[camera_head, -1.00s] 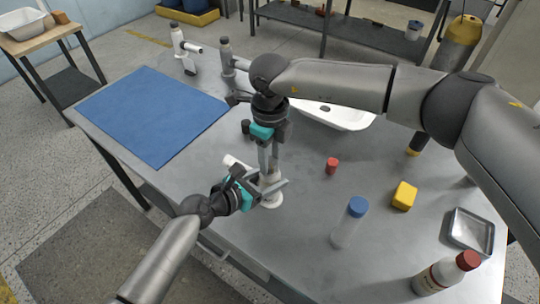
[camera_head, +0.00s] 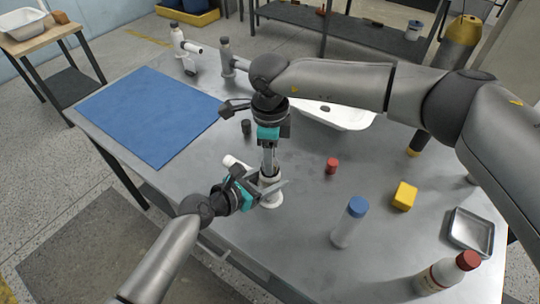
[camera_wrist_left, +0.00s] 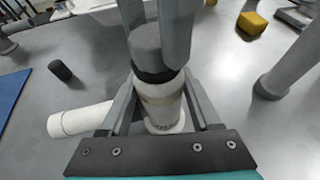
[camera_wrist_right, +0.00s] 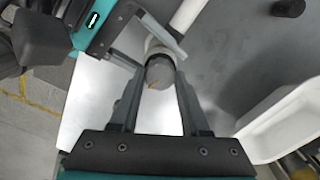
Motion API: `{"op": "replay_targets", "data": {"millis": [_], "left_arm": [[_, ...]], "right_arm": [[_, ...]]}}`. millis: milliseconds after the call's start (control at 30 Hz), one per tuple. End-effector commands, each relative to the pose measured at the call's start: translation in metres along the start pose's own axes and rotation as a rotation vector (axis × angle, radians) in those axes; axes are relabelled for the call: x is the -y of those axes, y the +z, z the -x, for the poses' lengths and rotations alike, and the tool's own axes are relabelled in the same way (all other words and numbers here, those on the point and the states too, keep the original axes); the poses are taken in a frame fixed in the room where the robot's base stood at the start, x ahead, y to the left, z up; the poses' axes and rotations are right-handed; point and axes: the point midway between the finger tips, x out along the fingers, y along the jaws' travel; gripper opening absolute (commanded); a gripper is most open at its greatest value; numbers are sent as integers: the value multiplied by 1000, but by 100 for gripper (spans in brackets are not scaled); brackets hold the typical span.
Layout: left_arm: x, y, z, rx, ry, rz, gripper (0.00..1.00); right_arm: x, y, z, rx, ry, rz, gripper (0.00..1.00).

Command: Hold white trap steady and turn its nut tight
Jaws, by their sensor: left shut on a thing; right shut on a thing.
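The white trap (camera_head: 270,200) stands upright on the grey table, its side pipe (camera_head: 234,162) pointing left and back in the head view. My left gripper (camera_head: 271,187) is shut around the white body, low down; the body shows between its fingers in the left wrist view (camera_wrist_left: 160,106). The grey nut (camera_wrist_left: 146,48) sits on top of the trap. My right gripper (camera_head: 268,172) comes down from above, its fingers shut on the nut, which also shows in the right wrist view (camera_wrist_right: 160,74). The fingers partly hide the nut in the head view.
A black cylinder (camera_head: 246,127) stands behind the trap. A red cap (camera_head: 332,166), yellow block (camera_head: 404,196) and blue-capped bottle (camera_head: 349,224) are to the right. A white basin (camera_head: 345,117) lies behind my right arm. A blue mat (camera_head: 150,115) covers the table's left.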

Motion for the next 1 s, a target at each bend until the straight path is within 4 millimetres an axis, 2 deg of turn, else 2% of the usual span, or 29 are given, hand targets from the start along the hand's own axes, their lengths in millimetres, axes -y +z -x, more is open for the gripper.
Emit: {"op": "replay_targets", "data": {"millis": [267,300,533,833,1000], "left_arm": [[-1,-2,0,-3,2,0,0],[-1,-2,0,-3,2,0,0],[-1,-1,0,-3,1,0,0],[0,-1,0,-3,0,-1,0],[0,-1,0,-3,0,-1,0]], "right_arm": [[0,0,1,0,1,1,0],[0,0,1,0,1,1,50],[0,0,0,0,1,0,76],[0,0,3,1,0,0,76],[1,0,24,2,-3,1,76]]}}
